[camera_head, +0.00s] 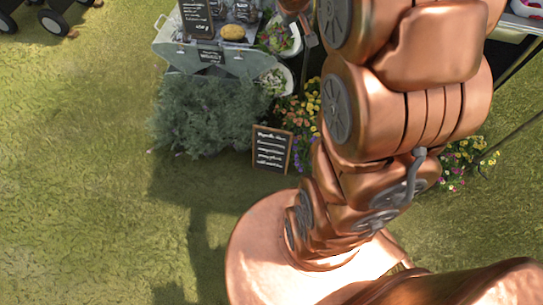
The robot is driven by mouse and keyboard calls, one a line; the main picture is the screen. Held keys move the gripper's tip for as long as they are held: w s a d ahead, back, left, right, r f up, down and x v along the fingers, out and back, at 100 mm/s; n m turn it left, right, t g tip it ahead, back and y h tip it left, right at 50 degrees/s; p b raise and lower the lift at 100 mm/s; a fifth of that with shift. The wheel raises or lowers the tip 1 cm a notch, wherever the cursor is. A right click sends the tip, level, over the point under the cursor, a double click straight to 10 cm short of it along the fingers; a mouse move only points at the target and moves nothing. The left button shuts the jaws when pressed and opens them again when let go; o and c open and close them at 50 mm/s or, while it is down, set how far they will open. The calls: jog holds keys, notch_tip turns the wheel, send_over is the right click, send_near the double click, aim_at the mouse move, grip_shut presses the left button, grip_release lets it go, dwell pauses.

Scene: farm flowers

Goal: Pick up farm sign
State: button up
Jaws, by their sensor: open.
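The likeliest farm sign is a small chalkboard (271,148) with a light wooden frame and white handwriting. It stands on the grass at the foot of the flowers, leaning back a little, with its written face towards me. Two other dark written boards show on the stall: a framed one (197,20) at the top and a small label (210,56) on the metal tub's front. I cannot tell from the writing which one is meant. My copper arm rises past the right of the chalkboard and leaves the top of the picture. My gripper is not clearly visible.
A grey metal tub (180,54) holds goods, including a yellow loaf-like item (233,32). A bushy green plant (208,115) stands left of the chalkboard. Flowers (299,112) stand behind it, with more (462,163) at right. Open grass (80,180) lies left. Wheels (53,22) show top left.

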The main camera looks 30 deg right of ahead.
jog(key=w+d+f+n+t+b, duration=0.2)
jog(key=w+d+f+t+b, duration=0.3)
jog(key=w+d+f+b, duration=0.8)
jog(key=n+t+y+b, duration=0.3)
jog(key=n+y+b, duration=0.3)
jog(key=y+b, duration=1.3)
send_near(280, 137)
jog(key=w+a+h+b, duration=0.1)
jog(key=w+a, duration=0.1)
jog(key=shift+w+a+r+b, duration=0.35)
jog(key=shift+a+b, duration=0.05)
jog(key=shift+a, duration=0.1)
jog(key=shift+f+b+x, duration=0.15)
jog(key=shift+b+x, duration=0.35)
jog(key=shift+x, duration=1)
jog(key=shift+f+b+x, duration=0.15)
jog(key=shift+b+x, duration=0.35)
jog(key=shift+x, duration=1)
